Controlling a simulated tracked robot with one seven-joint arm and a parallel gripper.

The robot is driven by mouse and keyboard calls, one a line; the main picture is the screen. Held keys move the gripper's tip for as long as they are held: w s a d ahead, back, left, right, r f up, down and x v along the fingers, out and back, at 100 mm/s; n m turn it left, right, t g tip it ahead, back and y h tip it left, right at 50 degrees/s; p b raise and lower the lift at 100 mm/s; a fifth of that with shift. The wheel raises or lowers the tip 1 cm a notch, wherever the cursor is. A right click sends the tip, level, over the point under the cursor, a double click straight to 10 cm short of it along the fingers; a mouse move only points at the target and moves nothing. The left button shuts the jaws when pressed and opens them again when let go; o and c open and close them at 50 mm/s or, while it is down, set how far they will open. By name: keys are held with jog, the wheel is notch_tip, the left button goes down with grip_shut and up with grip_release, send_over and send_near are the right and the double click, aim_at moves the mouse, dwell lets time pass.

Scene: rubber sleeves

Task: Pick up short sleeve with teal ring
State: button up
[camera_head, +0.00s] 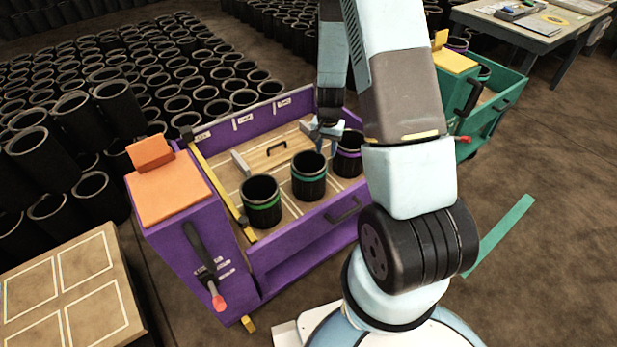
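A black sleeve with a teal ring (309,180) stands upright in the middle of a row in the purple cart. A black sleeve with a green ring (261,207) stands to its left. A black sleeve with a purple ring (348,158) stands to its right, partly beside my arm. My gripper (326,135) hangs just behind and above the teal-ring sleeve and the purple-ring sleeve. It looks apart from the teal-ring sleeve. Its fingers are small and partly hidden, so their opening does not show clearly.
The purple cart's walls (310,232) surround the sleeves. A wooden board with a black handle (277,147) lies behind them. An orange-topped box (170,190) adjoins at left. Many black sleeves (120,80) fill the back left. A teal cart (490,110) stands at right.

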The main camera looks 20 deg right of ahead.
aim_at(325, 166)
notch_tip(325, 166, down, 8)
jog(key=shift+f, duration=0.1)
jog(key=shift+w+f, duration=0.15)
jog(key=shift+f, duration=2.7)
jog(key=shift+c, duration=0.2)
jog(key=shift+d, duration=0.1)
grip_shut()
